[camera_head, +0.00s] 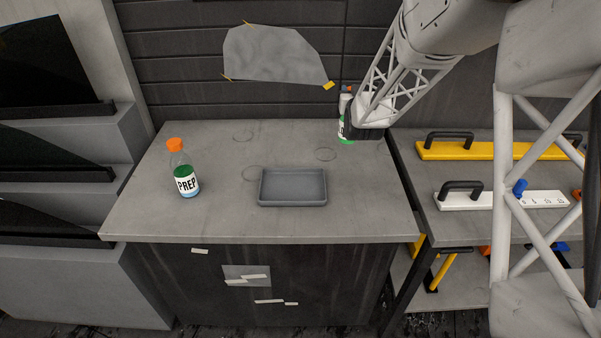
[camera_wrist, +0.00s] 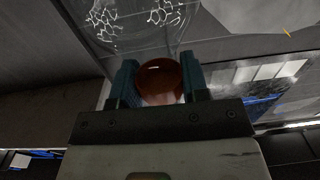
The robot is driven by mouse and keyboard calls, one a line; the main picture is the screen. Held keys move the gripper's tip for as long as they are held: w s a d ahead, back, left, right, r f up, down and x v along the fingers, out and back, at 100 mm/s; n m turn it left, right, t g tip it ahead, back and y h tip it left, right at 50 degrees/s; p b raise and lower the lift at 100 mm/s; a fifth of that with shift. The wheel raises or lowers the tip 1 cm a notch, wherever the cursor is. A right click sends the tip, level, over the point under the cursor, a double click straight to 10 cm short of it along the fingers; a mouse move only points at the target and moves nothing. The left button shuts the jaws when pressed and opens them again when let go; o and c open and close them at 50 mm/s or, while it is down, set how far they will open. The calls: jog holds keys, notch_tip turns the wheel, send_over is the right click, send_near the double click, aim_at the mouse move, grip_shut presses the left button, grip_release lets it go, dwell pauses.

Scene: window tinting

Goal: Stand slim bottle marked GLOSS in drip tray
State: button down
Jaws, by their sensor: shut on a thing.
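My gripper (camera_head: 350,122) is at the back right of the grey bench. In the wrist view, my gripper (camera_wrist: 159,85) is shut on a round reddish-brown cap (camera_wrist: 160,78), with a clear body showing beyond it. In the head view, part of a bottle with a green and white label (camera_head: 343,131) shows beside my gripper; its marking is mostly hidden, so I cannot read GLOSS. I cannot tell whether its base touches the bench. The drip tray (camera_head: 292,203), shallow and grey, lies empty near the bench's front middle, left of and nearer than my gripper.
A clear bottle marked PREP (camera_head: 186,176) with an orange cap stands on the bench's left side. A shelf (camera_head: 470,222) with tools stands right. The bench (camera_head: 225,155) is clear around the tray.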

jog(key=s+a+n+y, duration=0.1)
jog(key=s+a+y, duration=0.1)
jog(key=s+a, duration=0.4)
jog(key=s+a+n+g+y, duration=0.1)
jog(key=s+a, duration=0.4)
jog(key=s, duration=1.1)
jog(key=s+a+n+y, duration=0.2)
jog(key=s+a, duration=0.4)
jog(key=s, duration=0.4)
jog(key=shift+s+a+y, duration=0.35)
jog(key=shift+s+y, duration=0.05)
jog(key=shift+y, duration=0.4)
jog(key=f+x, duration=0.2)
jog(key=x, duration=1.4)
jog(key=shift+w+d, duration=0.15)
jog(key=shift+d, duration=0.15)
jog(key=shift+f, duration=0.1)
jog(key=shift+f, duration=1.85)
